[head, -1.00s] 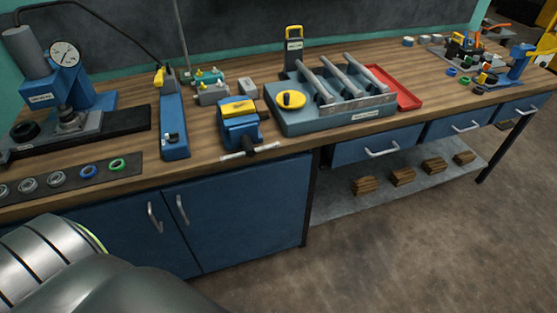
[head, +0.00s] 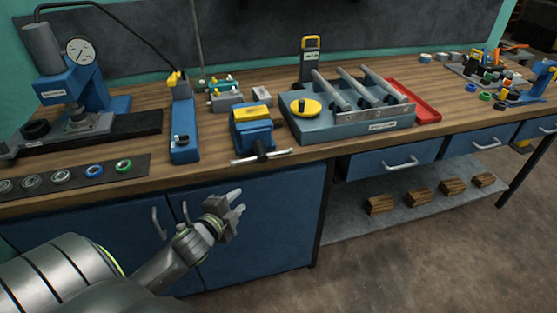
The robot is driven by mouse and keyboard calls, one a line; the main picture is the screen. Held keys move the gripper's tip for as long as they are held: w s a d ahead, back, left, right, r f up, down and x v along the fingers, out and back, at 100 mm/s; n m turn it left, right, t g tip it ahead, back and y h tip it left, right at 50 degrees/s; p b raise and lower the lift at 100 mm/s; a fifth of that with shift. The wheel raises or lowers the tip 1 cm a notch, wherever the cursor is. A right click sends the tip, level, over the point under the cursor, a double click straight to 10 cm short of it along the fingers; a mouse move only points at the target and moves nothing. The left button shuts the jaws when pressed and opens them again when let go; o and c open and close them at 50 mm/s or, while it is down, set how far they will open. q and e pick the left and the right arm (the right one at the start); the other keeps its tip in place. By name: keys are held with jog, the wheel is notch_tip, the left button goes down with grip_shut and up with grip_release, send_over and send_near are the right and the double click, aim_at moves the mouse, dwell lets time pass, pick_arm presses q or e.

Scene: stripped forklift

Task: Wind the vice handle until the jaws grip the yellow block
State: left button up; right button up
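The blue vice (head: 252,133) stands at the front edge of the wooden bench, near the middle of the view. The yellow block (head: 251,113) sits at its top, between the jaws; whether the jaws touch it cannot be told. The vice handle (head: 274,155) is a pale bar lying roughly level across the dark screw at the vice's front, over the bench edge. My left gripper (head: 237,202) is below and left of the handle, in front of the blue cabinet doors. Its fingers are apart with nothing between them, and it touches nothing visible. My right gripper is out of view.
A blue upright tool (head: 183,125) stands left of the vice. A grey-blue tray with cylinders and a yellow knob (head: 345,122) is close on the right. A press with a gauge (head: 70,85) fills the far left. Cabinet doors (head: 270,230) lie below.

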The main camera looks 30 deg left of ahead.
aim_at(277, 155)
pick_arm(q)
jog(key=d+r+m+t+h, duration=0.1)
jog(key=d+r+m+t, duration=0.2)
jog(key=r, duration=0.5)
jog(key=shift+g, duration=0.4)
jog(key=w, duration=0.5)
jog(key=w+f, duration=0.1)
jog(key=w, duration=1.1)
jog(key=shift+a+f+p, duration=0.25)
jog(key=shift+a+p, duration=0.05)
jog(key=shift+a, duration=0.05)
jog(key=shift+c, duration=0.2)
grip_shut()
